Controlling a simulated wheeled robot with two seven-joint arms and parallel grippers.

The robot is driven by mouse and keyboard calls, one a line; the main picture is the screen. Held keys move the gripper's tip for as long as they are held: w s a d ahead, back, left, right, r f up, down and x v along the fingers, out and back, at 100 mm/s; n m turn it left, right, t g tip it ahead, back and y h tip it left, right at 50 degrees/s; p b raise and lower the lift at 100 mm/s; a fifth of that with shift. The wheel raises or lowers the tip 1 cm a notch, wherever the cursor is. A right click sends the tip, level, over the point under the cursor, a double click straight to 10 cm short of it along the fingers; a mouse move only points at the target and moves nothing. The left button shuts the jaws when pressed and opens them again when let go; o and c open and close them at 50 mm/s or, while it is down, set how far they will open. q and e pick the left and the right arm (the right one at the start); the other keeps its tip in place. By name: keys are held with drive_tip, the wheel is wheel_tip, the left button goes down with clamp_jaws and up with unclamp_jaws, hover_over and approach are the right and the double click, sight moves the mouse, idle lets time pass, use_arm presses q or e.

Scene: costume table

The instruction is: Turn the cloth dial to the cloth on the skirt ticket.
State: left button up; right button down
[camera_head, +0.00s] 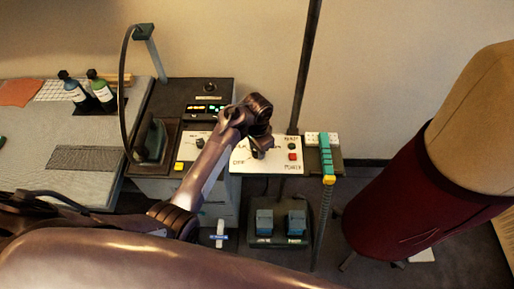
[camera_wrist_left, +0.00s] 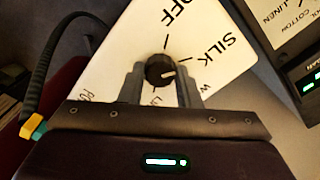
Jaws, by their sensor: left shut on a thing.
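The cloth dial is a round black knob (camera_wrist_left: 158,71) with a pale pointer line, on a white panel (camera_head: 288,168). In the left wrist view the labels OFF and SILK are readable around it; the others are cut off or hidden. The pointer line aims right, toward a label starting with W, below SILK in the picture. My left gripper (camera_head: 260,153) is shut on the knob, one finger on each side (camera_wrist_left: 160,86). In the head view the gripper hides the knob. A maroon skirt (camera_head: 395,205) hangs on a dress form; I cannot make out any ticket wording. My right gripper is not in view.
An iron (camera_head: 152,142) stands left of the panel, beside a unit with green displays (camera_head: 207,108). A red button (camera_head: 292,156) sits right of the dial. A teal strip with a yellow end (camera_head: 327,160) and a dark pole (camera_head: 305,65) are close by. Bottles (camera_head: 100,88) stand on the left table.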

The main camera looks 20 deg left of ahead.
use_arm(q)
drive_tip(key=o, duration=1)
drive_tip(key=n, duration=1.1)
drive_tip(key=shift+n, duration=0.6)
wheel_tip(320, 180, up, 8)
drive_tip(key=b, duration=0.2)
drive_tip(key=shift+f+b, duration=0.2)
drive_tip(key=shift+b, duration=0.1)
drive_tip(key=s+a, duration=0.1)
drive_tip(key=s, duration=0.1)
drive_tip(key=s+a+f+m, duration=0.1)
drive_tip(key=s, duration=0.2)
drive_tip(key=s+a+f+m+t, duration=0.1)
drive_tip(key=s, duration=0.1)
drive_tip(key=shift+s+f, duration=0.2)
drive_tip(key=shift+s, duration=0.1)
drive_tip(key=s+f+m+b, duration=0.1)
drive_tip(key=s+f+b, duration=0.2)
drive_tip(key=f, duration=0.9)
drive_tip(key=s+f+m+b, duration=0.1)
drive_tip(key=s+f+b, duration=0.3)
drive_tip(key=f, duration=0.9)
drive_tip(key=s+f+m+b, duration=0.1)
drive_tip(key=s+f+b, duration=0.3)
drive_tip(key=f, duration=0.8)
drive_tip(key=shift+a+f+t+b, duration=0.15)
drive_tip(key=shift+f+t+b, duration=0.15)
drive_tip(key=shift+f, duration=0.1)
